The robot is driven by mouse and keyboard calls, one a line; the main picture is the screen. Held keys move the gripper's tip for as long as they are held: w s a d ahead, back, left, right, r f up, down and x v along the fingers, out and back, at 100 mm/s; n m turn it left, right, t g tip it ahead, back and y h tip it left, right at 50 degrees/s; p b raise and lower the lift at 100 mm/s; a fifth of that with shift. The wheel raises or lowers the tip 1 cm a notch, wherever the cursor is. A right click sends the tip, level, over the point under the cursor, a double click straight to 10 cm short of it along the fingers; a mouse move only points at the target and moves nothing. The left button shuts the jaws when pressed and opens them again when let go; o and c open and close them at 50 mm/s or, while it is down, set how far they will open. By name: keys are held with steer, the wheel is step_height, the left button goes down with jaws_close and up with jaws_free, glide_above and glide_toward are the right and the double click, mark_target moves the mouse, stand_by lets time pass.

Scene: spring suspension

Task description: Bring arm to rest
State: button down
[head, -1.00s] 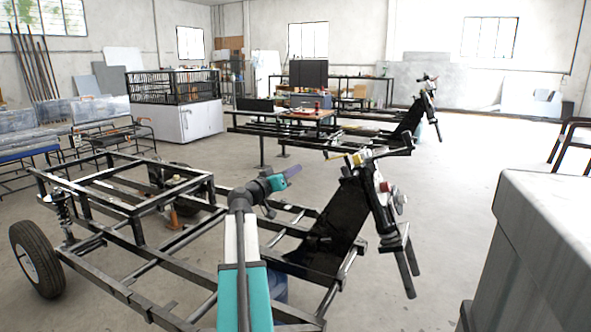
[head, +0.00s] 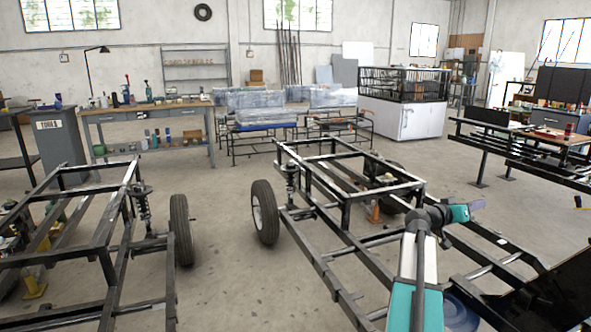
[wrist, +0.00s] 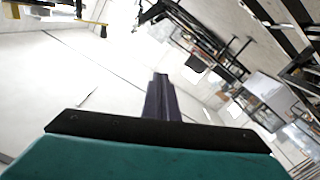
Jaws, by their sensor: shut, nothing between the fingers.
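My arm rises at the lower right of the head view, in front of a black tubular vehicle frame (head: 322,253). My gripper (head: 479,204), purple-tipped, points to the right in that view. It overlaps the frame's rails in the picture, and I cannot tell how close it is to them. In the wrist view the narrow dark fingers (wrist: 160,92) are together, with nothing held between them. The teal and black wrist housing fills the bottom of that view.
A workbench (head: 150,110) and a white cabinet with a black cage (head: 402,120) stand behind. Bare floor (head: 225,255) lies between the frames.

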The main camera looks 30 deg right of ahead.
steer(key=w+a+f+n+t+y+p, duration=0.1)
steer(key=w+a+f+n+t+p, duration=0.15)
steer(key=w+a+f, duration=0.45)
steer(key=w+a+f+n+t+y+p, duration=0.15)
steer(key=w+a+f+p, duration=0.25)
steer(key=w+a+f, duration=0.45)
steer(key=w+a+f+n+t+y+p, duration=0.1)
steer(key=w+a+f+n+y+p, duration=0.2)
steer(key=a+f, duration=0.55)
steer(key=w+a+f+y+p, duration=0.2)
steer(key=a+f+p, duration=0.25)
steer(key=a, duration=0.75)
steer(key=s+a+f+n+g+y+p, duration=0.1)
steer(key=s+a+f+p, duration=0.1)
steer(key=s+a+f, duration=0.35)
steer(key=s+a+f+n+y+p, duration=0.1)
steer(key=s+a+f+p, duration=0.1)
steer(key=a, duration=0.6)
steer(key=s+a+f+n+g+y+p, duration=0.1)
steer(key=s+a+f+y+p, duration=0.2)
steer(key=a, duration=0.4)
steer(key=s+a+f+n+g+y+p, duration=0.1)
steer(key=s+a+f+n+g+y, duration=0.1)
steer(key=s+a, duration=0.7)
steer(key=s+a+f+n+g+y+p, duration=0.1)
steer(key=s+a+f+n+g+y, duration=0.1)
steer(key=s+a, duration=0.8)
steer(key=shift+s+f+n+g+y, duration=0.3)
steer(key=shift+s+g+y, duration=0.45)
steer(key=shift+s, duration=0.5)
